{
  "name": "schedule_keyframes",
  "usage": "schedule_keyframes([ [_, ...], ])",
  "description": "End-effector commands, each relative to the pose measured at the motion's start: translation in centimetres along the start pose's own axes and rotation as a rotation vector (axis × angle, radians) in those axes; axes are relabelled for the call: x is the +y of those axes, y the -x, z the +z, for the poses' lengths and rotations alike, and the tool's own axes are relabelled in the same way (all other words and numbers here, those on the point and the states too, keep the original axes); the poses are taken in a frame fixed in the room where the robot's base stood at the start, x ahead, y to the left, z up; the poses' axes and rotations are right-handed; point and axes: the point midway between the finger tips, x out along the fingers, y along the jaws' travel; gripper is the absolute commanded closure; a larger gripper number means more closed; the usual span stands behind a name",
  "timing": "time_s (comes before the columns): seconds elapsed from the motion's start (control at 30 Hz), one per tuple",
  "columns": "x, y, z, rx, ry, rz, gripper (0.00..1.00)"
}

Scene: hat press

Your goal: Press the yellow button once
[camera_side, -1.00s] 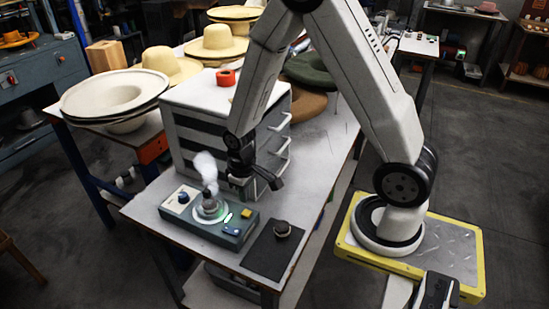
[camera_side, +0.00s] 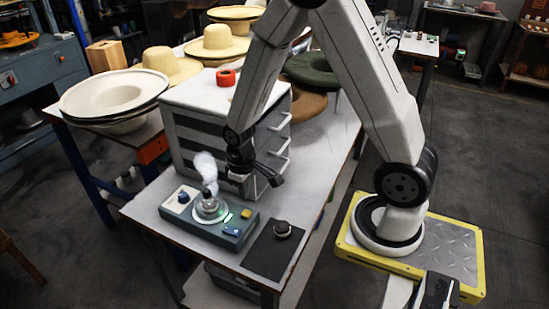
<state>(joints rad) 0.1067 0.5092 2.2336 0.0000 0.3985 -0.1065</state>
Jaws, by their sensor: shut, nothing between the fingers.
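The yellow button (camera_side: 246,213) is a small square at the right end of the blue-grey control box (camera_side: 204,232). The box lies at the front of the table. My gripper (camera_side: 278,182) is shut and empty. In the picture it shows above and to the right of the yellow button, apart from it, with its tip pointing right and down. A blue button (camera_side: 232,231) sits in front of the yellow one. A green light (camera_side: 228,218) glows to the left of the yellow button.
A steaming round burner (camera_side: 210,208) and a blue knob (camera_side: 183,197) are on the box's left part. A dark mat (camera_side: 270,256) with a small round knob (camera_side: 282,229) lies to the right. A drawer cabinet (camera_side: 190,97) stands behind. Straw hats (camera_side: 216,42) sit farther back.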

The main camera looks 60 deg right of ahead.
Motion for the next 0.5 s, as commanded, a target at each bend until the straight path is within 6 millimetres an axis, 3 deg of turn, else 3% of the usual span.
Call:
schedule_keyframes([
  [0.5, 0.00, 0.57, 0.01, 0.000, 0.000, 0.000, 1.00],
])
